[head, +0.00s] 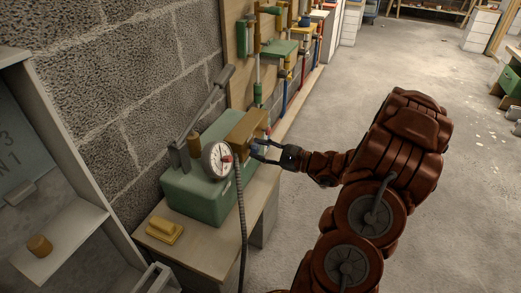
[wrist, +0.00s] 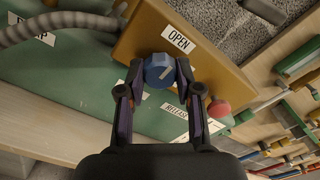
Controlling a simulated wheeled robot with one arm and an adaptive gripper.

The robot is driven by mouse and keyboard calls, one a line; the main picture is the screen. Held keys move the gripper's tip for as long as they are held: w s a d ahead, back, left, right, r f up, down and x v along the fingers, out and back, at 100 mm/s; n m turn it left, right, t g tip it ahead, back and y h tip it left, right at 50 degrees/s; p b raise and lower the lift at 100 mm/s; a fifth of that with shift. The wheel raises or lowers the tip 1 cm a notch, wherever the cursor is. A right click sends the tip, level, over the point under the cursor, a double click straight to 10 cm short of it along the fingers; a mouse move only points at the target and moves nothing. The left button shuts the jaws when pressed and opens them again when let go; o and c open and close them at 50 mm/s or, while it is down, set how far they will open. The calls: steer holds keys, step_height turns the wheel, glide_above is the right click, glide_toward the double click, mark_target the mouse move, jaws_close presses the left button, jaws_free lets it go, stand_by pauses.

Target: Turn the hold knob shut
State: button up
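The blue hold knob (wrist: 159,70) sits on the face of an ochre block, with a pale pointer line slanting up towards the OPEN label (wrist: 179,40). My gripper (wrist: 160,78) has one finger on each side of the knob. The fingers are spread and a narrow gap seems to show beside the knob; firm contact is not visible. In the head view my gripper (head: 258,150) reaches from the right to the ochre block (head: 246,127) on the green pump unit (head: 195,194). The label below the knob is mostly hidden by my fingers.
A red knob (wrist: 219,108) near the RELEASE label lies just right of my right finger. A dial gauge (head: 217,160) with a grey hose (head: 240,215) stands close left of my gripper. A yellow block (head: 164,230) lies on the bench. The floor at right is open.

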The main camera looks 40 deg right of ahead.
jaws_close()
steer(key=shift+r+m+p, duration=0.15)
steer(key=shift+m+p, duration=0.15)
steer(key=shift+p, duration=0.65)
steer(key=m+p, duration=0.2)
steer(key=p, duration=0.1)
steer(key=shift+r+p, duration=0.2)
steer(key=shift+p, duration=0.2)
steer(key=m+p, duration=0.5)
steer(key=p, duration=0.4)
steer(key=shift+a+f+p, duration=0.1)
steer(key=shift+p, duration=0.25)
steer(key=m+p, duration=0.4)
steer(key=p, duration=0.1)
steer(key=shift+s+f+m, duration=0.1)
steer(key=shift+f+m, duration=0.05)
steer(key=shift+m, duration=0.25)
steer(key=m+p, duration=0.3)
steer(key=m, duration=0.2)
steer(key=shift+f, duration=0.15)
steer(key=shift+m, duration=0.4)
